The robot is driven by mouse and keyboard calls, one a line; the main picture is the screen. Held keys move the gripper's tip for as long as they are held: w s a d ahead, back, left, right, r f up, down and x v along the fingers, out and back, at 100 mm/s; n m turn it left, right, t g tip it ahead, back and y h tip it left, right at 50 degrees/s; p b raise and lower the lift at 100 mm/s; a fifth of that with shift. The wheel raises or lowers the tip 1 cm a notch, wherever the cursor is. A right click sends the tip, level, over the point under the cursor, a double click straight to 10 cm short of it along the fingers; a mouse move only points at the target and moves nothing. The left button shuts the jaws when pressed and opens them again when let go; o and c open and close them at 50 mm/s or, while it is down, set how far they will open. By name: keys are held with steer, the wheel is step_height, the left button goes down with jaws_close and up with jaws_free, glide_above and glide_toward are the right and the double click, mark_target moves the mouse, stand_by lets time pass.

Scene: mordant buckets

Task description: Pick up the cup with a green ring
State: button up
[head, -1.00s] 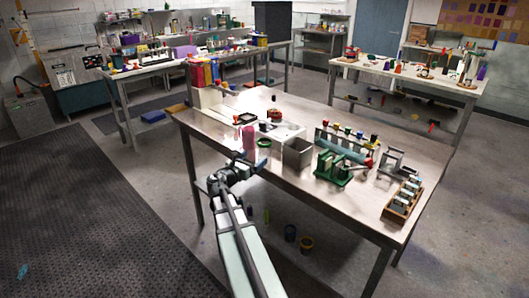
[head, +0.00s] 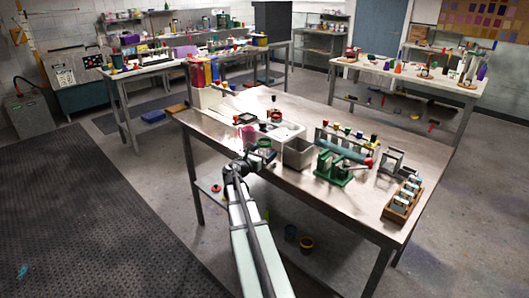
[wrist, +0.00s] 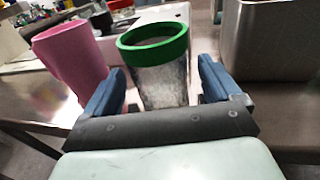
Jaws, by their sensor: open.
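The cup with a green ring (wrist: 158,80) stands upright in the wrist view, a greyish, speckled, clear-looking cup with a thick green band at its rim. In the head view its green ring (head: 264,143) shows just behind my gripper, which hides most of the cup's body. My gripper (wrist: 163,85) is open, with one blue finger on each side of the cup. Gaps show between the fingers and the cup, so the cup does not look gripped. I cannot tell how deep it sits between the fingers.
A pink cup (wrist: 72,58) stands close outside the left finger. A grey metal bin (wrist: 270,40) stands to the right, also on the bench in the head view (head: 298,153). A rack of coloured-topped tubes (head: 345,140) and a green device (head: 333,168) stand further right.

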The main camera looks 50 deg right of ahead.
steer(key=shift+c, duration=0.5)
steer(key=c, duration=1.1)
steer(key=shift+r, duration=0.15)
steer(key=shift+c, duration=0.2)
steer(key=shift+r, duration=1.25)
steer(key=f+v, duration=0.1)
steer(key=v, duration=1.6)
steer(key=shift+a+r, duration=0.25)
steer(key=shift+r, duration=0.1)
